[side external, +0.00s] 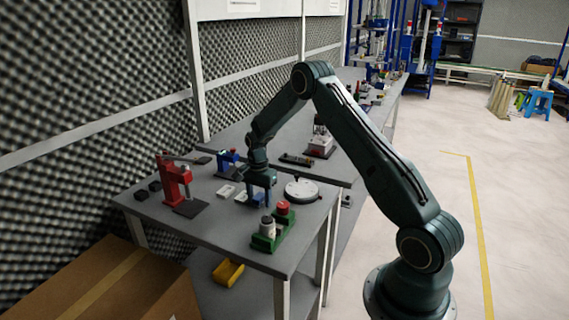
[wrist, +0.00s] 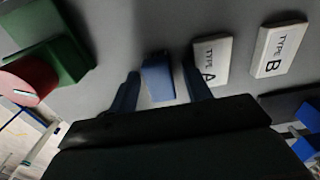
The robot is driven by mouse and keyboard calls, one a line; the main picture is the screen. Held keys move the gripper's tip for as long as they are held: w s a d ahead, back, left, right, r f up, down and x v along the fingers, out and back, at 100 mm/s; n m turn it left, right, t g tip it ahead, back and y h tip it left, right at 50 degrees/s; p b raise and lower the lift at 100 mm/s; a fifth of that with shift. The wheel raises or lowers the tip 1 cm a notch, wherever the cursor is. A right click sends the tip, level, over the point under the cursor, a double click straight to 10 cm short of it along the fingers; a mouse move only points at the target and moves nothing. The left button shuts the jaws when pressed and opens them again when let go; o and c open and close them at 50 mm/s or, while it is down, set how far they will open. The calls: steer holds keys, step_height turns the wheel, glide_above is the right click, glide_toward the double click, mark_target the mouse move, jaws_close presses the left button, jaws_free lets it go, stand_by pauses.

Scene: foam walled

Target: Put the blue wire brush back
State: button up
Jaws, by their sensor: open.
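My gripper (wrist: 160,72) is open, with one dark blue finger on each side of the blue part.
White tiles marked TYPE A (wrist: 210,62) and TYPE B (wrist: 278,50) lie to the right. A round white-topped device (side external: 301,189), a red press (side external: 173,180) and a blue one (side external: 228,160) stand around.

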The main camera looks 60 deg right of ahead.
mark_target(259, 196)
step_height(259, 196, up, 12)
steer(key=shift+r, duration=0.15)
stand_by(0.6)
stand_by(0.5)
steer(key=s+a+r+n+t, duration=0.3)
steer(key=s+a+r+n, duration=0.65)
steer(key=a+r, duration=0.65)
steer(key=s+a+n+t, duration=0.1)
steer(key=s+a+n, duration=0.1)
steer(key=s, duration=0.5)
steer(key=s+a+n, duration=0.3)
steer(key=s, duration=0.3)
steer(key=s+a+r+n+t, duration=0.1)
steer(key=s+a+n, duration=0.2)
steer(key=s, duration=0.4)
steer(key=shift+s+t, duration=0.3)
steer(key=shift+s, duration=0.05)
